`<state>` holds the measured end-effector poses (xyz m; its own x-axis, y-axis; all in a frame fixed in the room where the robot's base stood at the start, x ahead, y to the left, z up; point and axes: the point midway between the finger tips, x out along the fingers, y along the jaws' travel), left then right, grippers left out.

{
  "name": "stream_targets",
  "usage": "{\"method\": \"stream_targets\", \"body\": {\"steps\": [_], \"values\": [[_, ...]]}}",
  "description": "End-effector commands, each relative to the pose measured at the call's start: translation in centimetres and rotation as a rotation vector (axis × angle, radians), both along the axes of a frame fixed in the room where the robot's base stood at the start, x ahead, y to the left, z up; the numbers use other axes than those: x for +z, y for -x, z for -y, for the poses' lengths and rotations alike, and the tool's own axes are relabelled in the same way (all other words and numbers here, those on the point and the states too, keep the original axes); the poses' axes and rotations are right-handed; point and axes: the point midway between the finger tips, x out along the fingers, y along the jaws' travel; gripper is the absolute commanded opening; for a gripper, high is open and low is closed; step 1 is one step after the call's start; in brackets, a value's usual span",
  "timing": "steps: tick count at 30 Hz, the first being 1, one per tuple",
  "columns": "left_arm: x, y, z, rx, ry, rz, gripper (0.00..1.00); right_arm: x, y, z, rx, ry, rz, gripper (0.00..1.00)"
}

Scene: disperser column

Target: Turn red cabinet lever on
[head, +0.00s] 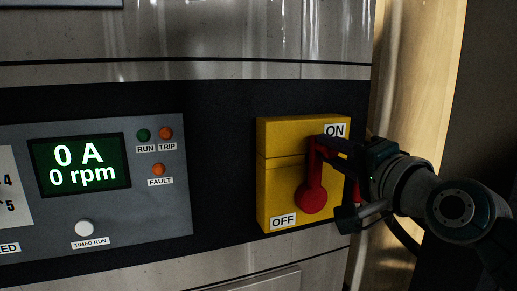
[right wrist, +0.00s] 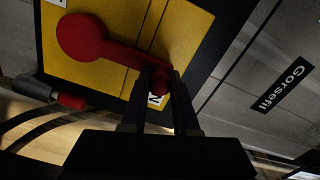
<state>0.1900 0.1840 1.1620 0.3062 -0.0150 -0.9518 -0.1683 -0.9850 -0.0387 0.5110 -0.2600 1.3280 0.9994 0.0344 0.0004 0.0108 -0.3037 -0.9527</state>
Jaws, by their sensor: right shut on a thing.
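The red lever (head: 312,196) is mounted on a yellow switch box (head: 276,183) on the cabinet front. Its round hub is low on the box and its handle points up, with its end near the ON label (head: 335,130). The OFF label (head: 283,221) is at the lower left of the box. My right gripper (head: 323,145) comes in from the right and is shut on the handle's upper end. In the right wrist view, the two fingers (right wrist: 160,82) close around the end of the lever (right wrist: 83,38), partly hiding the ON label. My left gripper is out of view.
A grey panel (head: 105,215) left of the box has a display (head: 78,164) reading 0 A and 0 rpm, small lamps and a white TIMED RUN button (head: 84,228). The cabinet's right edge lies just behind my right gripper.

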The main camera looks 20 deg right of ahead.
Motion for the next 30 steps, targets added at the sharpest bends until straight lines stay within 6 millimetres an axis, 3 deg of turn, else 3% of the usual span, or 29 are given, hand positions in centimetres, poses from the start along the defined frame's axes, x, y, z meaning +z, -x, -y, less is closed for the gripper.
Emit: {"method": "stream_targets", "body": {"steps": [13, 14, 21, 30], "values": [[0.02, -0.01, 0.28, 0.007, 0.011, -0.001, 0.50, 0.01, -0.01, 0.19, -0.002, -0.013, 0.000, 0.00], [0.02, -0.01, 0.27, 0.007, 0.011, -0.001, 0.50, 0.00, -0.01, 0.19, -0.002, -0.013, 0.000, 0.32], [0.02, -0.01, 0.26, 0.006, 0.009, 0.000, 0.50, -0.02, 0.00, 0.14, -0.001, -0.011, -0.001, 0.58], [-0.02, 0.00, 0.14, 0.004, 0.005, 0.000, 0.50, -0.08, 0.26, 0.11, 0.000, -0.010, -0.001, 0.58]]}}
